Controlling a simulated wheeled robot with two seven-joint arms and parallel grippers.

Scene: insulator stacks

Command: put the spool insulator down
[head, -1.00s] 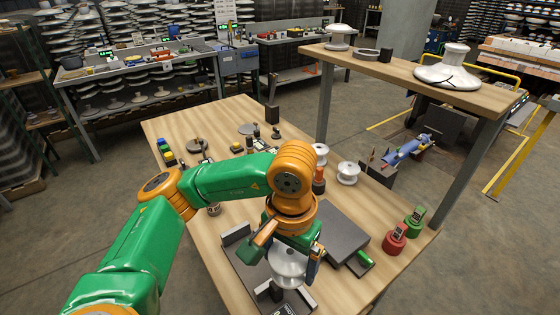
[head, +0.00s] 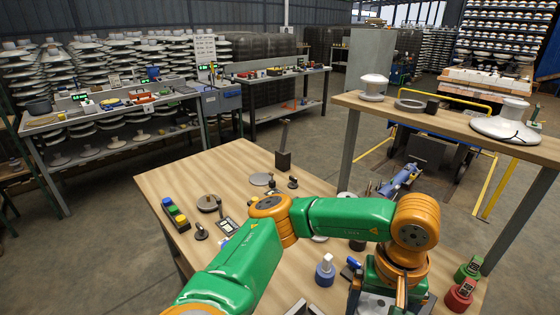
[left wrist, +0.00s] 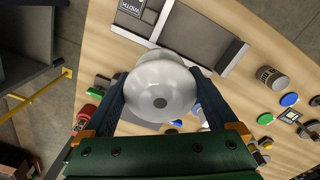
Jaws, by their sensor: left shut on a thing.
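The spool insulator, glossy and pale grey-white, fills the middle of the left wrist view (left wrist: 160,92), seen end-on with a small dark spot at its centre. My left gripper (left wrist: 158,78) is shut on it, with one dark finger on each side. In the head view my left gripper (head: 388,292) is low at the right part of the wooden table (head: 190,165), and its arm and wrist hide most of the spool. Whether the spool touches the table or is above it, I cannot tell. My right gripper is not in view.
A grey fixture with a label (left wrist: 180,28) lies beyond the spool in the left wrist view. Red (head: 460,294) and green (head: 468,270) devices stand near the table's right edge. A blue-and-white item (head: 325,270) stands left of the gripper. A raised shelf (head: 450,125) is behind.

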